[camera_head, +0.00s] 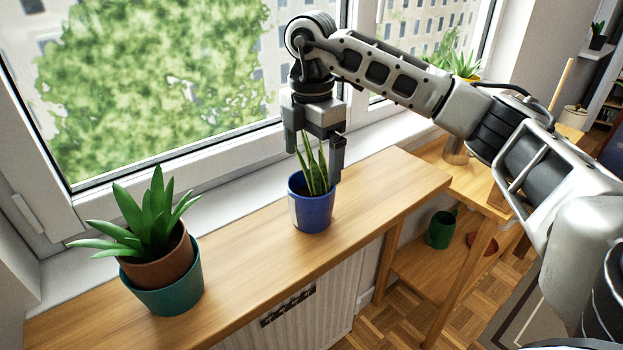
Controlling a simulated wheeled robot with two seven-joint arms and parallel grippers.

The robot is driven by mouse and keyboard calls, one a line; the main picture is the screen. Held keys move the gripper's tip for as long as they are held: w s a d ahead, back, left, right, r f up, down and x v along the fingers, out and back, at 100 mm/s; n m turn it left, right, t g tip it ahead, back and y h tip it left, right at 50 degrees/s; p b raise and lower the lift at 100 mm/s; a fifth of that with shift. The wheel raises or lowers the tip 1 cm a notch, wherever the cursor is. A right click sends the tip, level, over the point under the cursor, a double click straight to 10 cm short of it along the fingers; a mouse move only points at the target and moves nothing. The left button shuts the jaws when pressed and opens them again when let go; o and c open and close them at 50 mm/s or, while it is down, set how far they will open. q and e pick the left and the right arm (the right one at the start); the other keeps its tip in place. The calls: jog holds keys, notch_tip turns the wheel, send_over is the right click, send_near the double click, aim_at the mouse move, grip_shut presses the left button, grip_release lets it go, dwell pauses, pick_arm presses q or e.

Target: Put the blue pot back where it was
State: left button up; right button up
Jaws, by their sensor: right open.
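The blue pot (314,214) with a tall, spiky green plant stands upright on the wooden shelf (253,255) below the window. A paler strip shows on its left side. My right gripper (314,167) points down right above the pot, its jaws open, with one finger on each side of the leaves. The right finger's tip is close to the pot's rim; I cannot tell whether it touches. My left gripper is not in view.
A teal pot (172,298) holding a brown pot with a broad-leaved plant stands on the shelf at left. The window is close behind. At right, a lower wooden table holds a green mug (440,230). The shelf between the two pots is clear.

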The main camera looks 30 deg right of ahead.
jog(key=shift+r, duration=2.35)
jog(key=shift+f, duration=0.1)
